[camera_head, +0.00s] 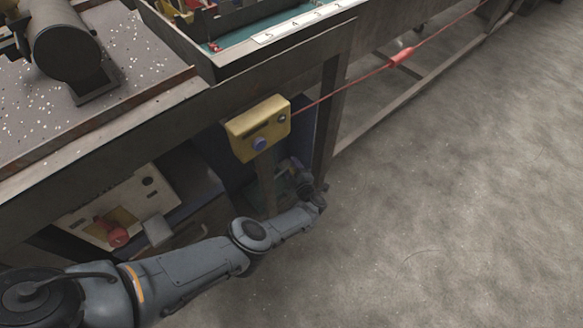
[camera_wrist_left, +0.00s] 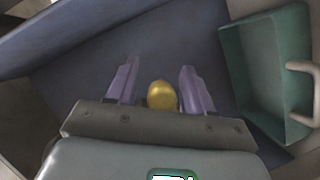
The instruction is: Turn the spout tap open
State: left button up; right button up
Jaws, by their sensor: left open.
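In the left wrist view, a rounded brass-yellow piece (camera_wrist_left: 161,95) shows between the two purple fingers of my left gripper (camera_wrist_left: 158,70). It may be part of the spout tap; I cannot make out its spout or handle. The fingers stand wide apart, with a gap on each side of the piece, and the gripper is open. In the head view my left gripper (camera_head: 293,172) is small and dark, low beside the bench's end leg and below the yellow box. The tap cannot be told apart there. My right gripper is not in view.
A yellow box (camera_head: 243,136) with a blue button hangs on the bench (camera_head: 120,130) edge, above my gripper. A red pull cord (camera_head: 345,84) runs from it. A panel with a red knob (camera_head: 116,235) is at left. A teal bin (camera_wrist_left: 263,70) is right in the wrist view. Floor at right is clear.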

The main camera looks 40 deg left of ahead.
aim_at(290, 169)
pick_arm(q)
jog(key=shift+d, duration=0.2)
jog(key=shift+c, duration=0.8)
grip_shut()
jog(key=shift+s, duration=0.1)
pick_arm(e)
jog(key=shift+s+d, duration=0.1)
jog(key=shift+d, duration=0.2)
pick_arm(q)
jog(key=shift+r, duration=0.1)
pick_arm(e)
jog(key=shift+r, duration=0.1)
pick_arm(q)
jog(key=shift+r+n, duration=0.35)
jog(key=shift+n, duration=0.15)
jog(key=shift+s+r+n+t+y+p, duration=0.1)
jog(key=shift+r+n+t+y+p, duration=0.25)
jog(key=shift+r+n+t, duration=0.45)
jog(key=shift+s+a+r+n+y, duration=0.1)
jog(key=shift+s+r+n+y, duration=0.15)
jog(key=shift+r+n, duration=0.4)
jog(key=shift+s+a+r+n+y, duration=0.15)
jog(key=shift+r+n+y, duration=0.1)
jog(key=shift+n, duration=0.7)
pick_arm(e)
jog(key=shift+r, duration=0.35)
pick_arm(q)
jog(key=shift+t, duration=0.3)
